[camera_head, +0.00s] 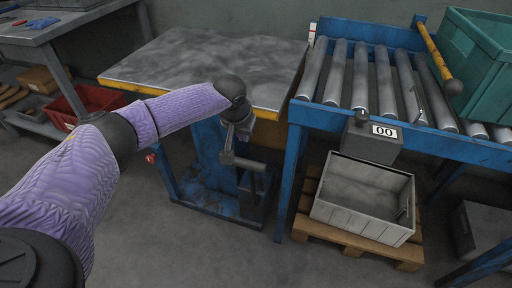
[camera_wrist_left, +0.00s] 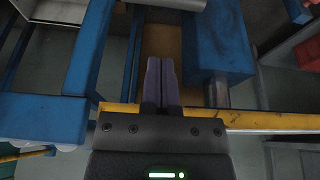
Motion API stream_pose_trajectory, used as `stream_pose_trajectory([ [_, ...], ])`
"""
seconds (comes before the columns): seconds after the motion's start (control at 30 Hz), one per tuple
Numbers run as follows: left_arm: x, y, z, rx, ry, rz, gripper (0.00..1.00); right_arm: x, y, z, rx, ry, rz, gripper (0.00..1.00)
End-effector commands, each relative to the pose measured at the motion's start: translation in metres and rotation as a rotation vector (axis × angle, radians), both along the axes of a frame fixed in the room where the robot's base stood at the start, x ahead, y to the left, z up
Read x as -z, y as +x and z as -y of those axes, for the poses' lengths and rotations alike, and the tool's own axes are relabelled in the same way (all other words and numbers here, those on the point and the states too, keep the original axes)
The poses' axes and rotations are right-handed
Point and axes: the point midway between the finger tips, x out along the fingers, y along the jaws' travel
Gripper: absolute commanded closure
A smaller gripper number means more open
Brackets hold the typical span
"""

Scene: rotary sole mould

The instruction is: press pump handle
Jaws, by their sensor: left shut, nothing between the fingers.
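My left gripper (camera_head: 228,156) hangs down in front of the lift table's yellow edge. It also shows in the left wrist view (camera_wrist_left: 161,64), with its two fingers shut together and nothing between them. A grey bar (camera_head: 251,165), which looks like the pump handle, sticks out beside the fingertips in front of the blue frame (camera_head: 208,148). I cannot tell whether the fingers touch it. I cannot make out the handle clearly in the left wrist view. My right gripper is out of view.
The lift table's grey top (camera_head: 205,58) is bare. A roller conveyor (camera_head: 362,80) stands to its right, with a green crate (camera_head: 480,65) on it. A grey box (camera_head: 362,195) sits on a pallet below. A red bin (camera_head: 92,103) is at left.

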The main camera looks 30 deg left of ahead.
Motion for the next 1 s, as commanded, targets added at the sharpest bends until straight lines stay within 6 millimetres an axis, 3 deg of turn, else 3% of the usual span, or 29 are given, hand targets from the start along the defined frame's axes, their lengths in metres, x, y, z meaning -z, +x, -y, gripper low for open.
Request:
stream_pose_trajectory([
  [0.17, 0.007, 0.002, 0.0, 0.001, 0.0, -0.001, 1.0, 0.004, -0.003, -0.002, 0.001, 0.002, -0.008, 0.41],
  [0.4, 0.056, 0.016, -0.003, 0.001, 0.0, -0.006, 1.0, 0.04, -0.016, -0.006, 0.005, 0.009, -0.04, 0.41],
  [0.6, 0.087, 0.028, -0.006, 0.002, 0.0, -0.003, 1.0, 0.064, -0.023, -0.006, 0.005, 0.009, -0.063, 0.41],
  [1.0, 0.094, 0.034, -0.007, 0.002, -0.001, 0.003, 1.0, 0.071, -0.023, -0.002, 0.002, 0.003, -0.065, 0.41],
])
